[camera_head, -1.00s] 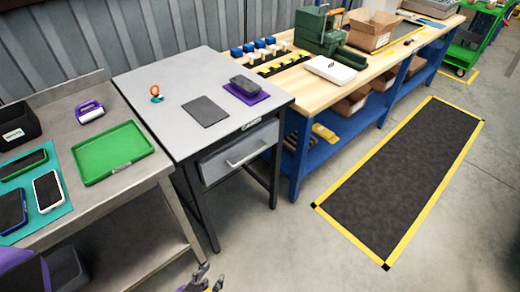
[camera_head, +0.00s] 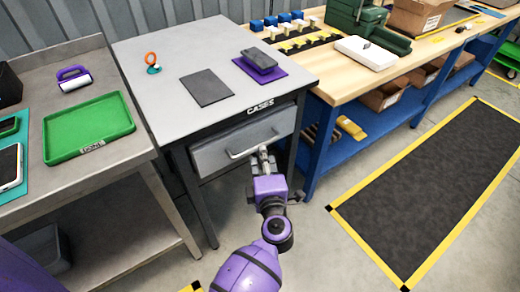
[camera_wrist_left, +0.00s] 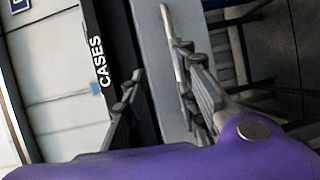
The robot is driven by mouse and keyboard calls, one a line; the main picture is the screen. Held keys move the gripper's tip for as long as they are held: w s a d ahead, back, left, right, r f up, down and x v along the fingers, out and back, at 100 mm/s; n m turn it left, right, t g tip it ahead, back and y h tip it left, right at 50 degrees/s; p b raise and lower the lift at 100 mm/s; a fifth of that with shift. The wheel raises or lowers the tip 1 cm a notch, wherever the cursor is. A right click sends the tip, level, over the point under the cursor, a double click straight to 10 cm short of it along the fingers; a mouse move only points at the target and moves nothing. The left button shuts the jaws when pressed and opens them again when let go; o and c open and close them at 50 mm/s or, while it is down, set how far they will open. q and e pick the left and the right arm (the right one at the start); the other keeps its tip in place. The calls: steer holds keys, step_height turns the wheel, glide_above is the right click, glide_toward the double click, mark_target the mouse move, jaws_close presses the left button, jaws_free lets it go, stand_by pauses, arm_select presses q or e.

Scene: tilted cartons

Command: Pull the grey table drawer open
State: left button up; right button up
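The grey table (camera_head: 150,60) has a grey drawer (camera_head: 213,155) under its top, below the "CASES" label (camera_head: 260,107). The drawer looks closed. A pale bar handle (camera_head: 240,154) runs across its front. My left gripper (camera_head: 263,154) is at the right part of the handle. In the left wrist view, the gripper (camera_wrist_left: 163,92) has its two fingers apart. The handle (camera_wrist_left: 172,40) passes between them, nearer the right finger; contact cannot be told. The drawer front (camera_wrist_left: 150,40) lies behind it. My right gripper is not in view.
A steel bench with a green tray (camera_head: 88,128) stands left, a blue workbench (camera_head: 335,150) right. The floor in front is open.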

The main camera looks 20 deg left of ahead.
arm_select(q)
steer(key=shift+n+g, duration=0.6)
steer(key=shift+n, duration=0.2)
steer(key=x, duration=0.3)
steer(key=f+x, duration=0.1)
steer(key=x, duration=0.4)
steer(key=shift+w+a+f+b, duration=0.1)
steer(key=shift+a+f+b, duration=0.05)
steer(key=shift+f+b, duration=0.2)
steer(key=shift+c, duration=0.4)
jaws_close()
